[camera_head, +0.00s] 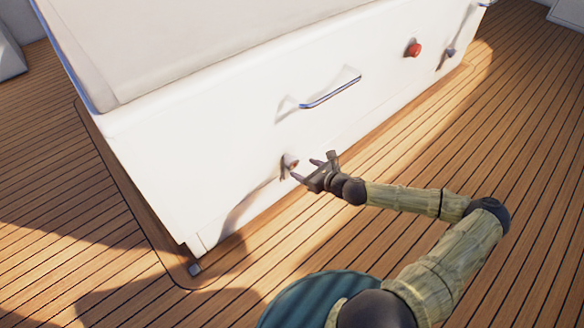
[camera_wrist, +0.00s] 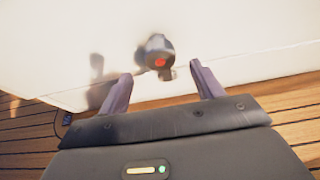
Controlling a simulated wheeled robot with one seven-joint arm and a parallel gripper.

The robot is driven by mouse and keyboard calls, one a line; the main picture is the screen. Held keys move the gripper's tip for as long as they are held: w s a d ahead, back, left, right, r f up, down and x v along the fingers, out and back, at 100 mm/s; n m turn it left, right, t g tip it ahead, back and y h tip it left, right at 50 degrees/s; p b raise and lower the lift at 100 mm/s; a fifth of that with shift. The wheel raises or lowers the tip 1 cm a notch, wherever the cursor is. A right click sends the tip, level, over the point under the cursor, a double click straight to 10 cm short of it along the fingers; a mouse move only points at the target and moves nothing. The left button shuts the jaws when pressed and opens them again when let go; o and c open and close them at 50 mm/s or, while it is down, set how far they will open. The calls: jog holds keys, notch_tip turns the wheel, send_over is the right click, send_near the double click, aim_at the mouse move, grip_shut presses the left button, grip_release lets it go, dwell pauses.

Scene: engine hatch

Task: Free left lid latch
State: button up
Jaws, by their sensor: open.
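The left lid latch (camera_head: 291,164) is a small metal fitting low on the white front panel (camera_head: 190,140), left of and below the handle. In the wrist view the latch (camera_wrist: 157,56) is a grey round body with an orange-red centre and a short tab at its lower right. My gripper (camera_head: 305,170) is just to the right of the latch in the head view. In the wrist view my gripper (camera_wrist: 162,82) is open, with its two fingers apart and the latch beyond the gap between their tips. Nothing is between the fingers, and no contact shows.
A blue-and-chrome handle (camera_head: 331,90) stands out from the panel above. A red round knob (camera_head: 413,50) and another small latch (camera_head: 450,53) sit to the upper right. The planked deck (camera_head: 100,230) around the white box is clear. A cushioned lid (camera_head: 180,40) tops the box.

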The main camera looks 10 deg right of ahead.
aim_at(295, 165)
jog(key=b+x, duration=0.3)
jog(key=x, duration=0.3)
jog(key=shift+f, duration=0.15)
jog(key=shift+w+a+f, duration=0.1)
jog(key=shift+w+a, duration=0.3)
jog(key=shift+w, duration=0.2)
jog(key=c, duration=1)
